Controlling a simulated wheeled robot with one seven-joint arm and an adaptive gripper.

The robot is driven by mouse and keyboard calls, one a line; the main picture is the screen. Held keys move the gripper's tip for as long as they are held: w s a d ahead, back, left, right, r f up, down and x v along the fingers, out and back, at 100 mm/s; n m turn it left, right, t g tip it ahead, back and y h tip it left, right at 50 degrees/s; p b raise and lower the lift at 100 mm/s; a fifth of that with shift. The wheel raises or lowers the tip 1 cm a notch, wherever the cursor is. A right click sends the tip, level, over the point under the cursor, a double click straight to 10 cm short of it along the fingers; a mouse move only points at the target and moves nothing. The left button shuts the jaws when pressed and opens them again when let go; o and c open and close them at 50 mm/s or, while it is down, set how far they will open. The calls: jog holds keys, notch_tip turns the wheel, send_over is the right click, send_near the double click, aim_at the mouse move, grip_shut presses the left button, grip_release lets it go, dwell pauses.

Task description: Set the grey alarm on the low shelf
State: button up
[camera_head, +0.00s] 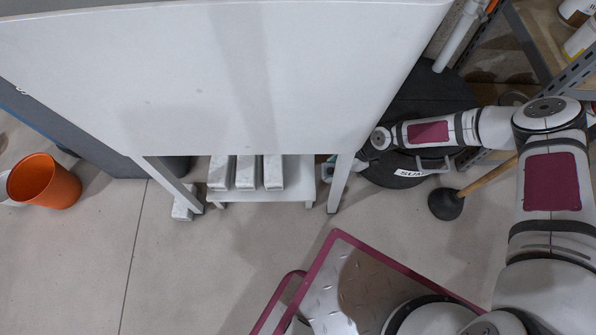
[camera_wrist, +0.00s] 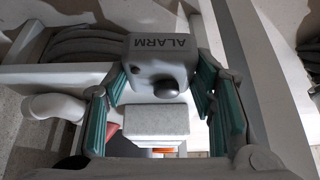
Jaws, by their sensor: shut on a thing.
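The grey alarm (camera_wrist: 158,62), marked ALARM and with a dark round knob, sits between the green-padded fingers of my gripper (camera_wrist: 160,85) in the wrist view. My gripper is shut on it. In the head view my arm reaches in at the right end of the white table, and my gripper is mostly hidden by the table top and leg. The low white shelf (camera_head: 297,178) stands under the table; its right part looks bare. Pale blocks (camera_head: 246,172) stand on its left and middle. In the wrist view a pale block (camera_wrist: 157,120) shows beyond the alarm.
The white table (camera_head: 220,80) covers the space above the shelf, and its right leg (camera_head: 340,183) stands beside my gripper. A black lidded sump (camera_head: 400,172) and a plunger (camera_head: 446,203) are to the right. An orange bucket (camera_head: 45,183) stands far left.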

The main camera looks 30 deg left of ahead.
jog(key=s+a, duration=0.1)
jog(key=a, duration=0.1)
jog(key=s+a+b, duration=0.1)
jog(key=a, duration=0.1)
jog(key=s+a, duration=0.2)
jog(key=a, duration=0.1)
jog(key=shift+s+r+b, duration=0.1)
jog(key=shift+r+b, duration=0.05)
jog(key=shift+b, duration=0.2)
jog(key=s+a+b, duration=0.1)
jog(key=a+f+b, duration=0.1)
jog(key=a, duration=0.1)
jog(key=shift+s, duration=0.35)
jog(key=shift+f, duration=0.1)
jog(key=o, duration=1.2)
jog(key=shift+f, duration=0.1)
jog(key=shift+p+v, duration=2.35)
jog(key=shift+v, duration=3.8)
